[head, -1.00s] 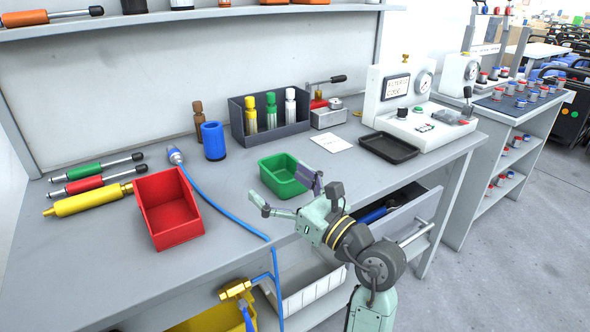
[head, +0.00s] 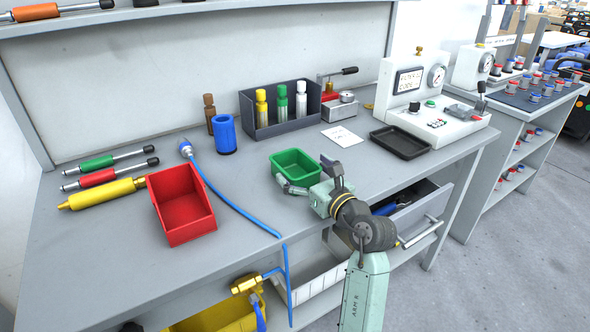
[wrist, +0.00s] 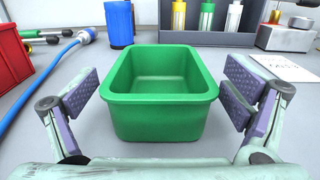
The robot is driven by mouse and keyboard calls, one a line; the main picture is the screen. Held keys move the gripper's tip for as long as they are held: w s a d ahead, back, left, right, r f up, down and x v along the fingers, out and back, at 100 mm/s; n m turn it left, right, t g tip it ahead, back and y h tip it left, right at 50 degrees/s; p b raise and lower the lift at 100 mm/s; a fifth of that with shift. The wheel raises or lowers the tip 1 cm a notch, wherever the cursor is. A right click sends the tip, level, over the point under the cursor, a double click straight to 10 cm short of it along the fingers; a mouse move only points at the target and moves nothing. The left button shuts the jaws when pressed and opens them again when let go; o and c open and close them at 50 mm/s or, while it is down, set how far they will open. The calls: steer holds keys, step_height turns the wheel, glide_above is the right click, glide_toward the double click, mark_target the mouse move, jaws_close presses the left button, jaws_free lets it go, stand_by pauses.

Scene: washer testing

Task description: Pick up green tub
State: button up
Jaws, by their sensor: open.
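The green tub (head: 296,168) is a small open-topped tub standing upright on the grey workbench. It looks empty in the wrist view (wrist: 160,120). My gripper (head: 308,178) is at the tub's near side in the head view. In the wrist view my gripper (wrist: 160,98) is open, with one purple-padded finger to the left of the tub and one to the right. Gaps show between both pads and the tub's walls. In the head view my gripper hides part of the tub's near right corner.
A red bin (head: 181,205) and a blue hose (head: 232,204) lie to the left. A blue cylinder (head: 224,135) and a dark bottle rack (head: 282,123) stand behind. A black tray (head: 400,143) and white card (head: 342,136) are to the right. An open drawer (head: 425,212) juts out below.

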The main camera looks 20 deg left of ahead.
steer(key=shift+x, duration=0.75)
steer(key=shift+c, duration=0.4)
steer(key=c, duration=1.2)
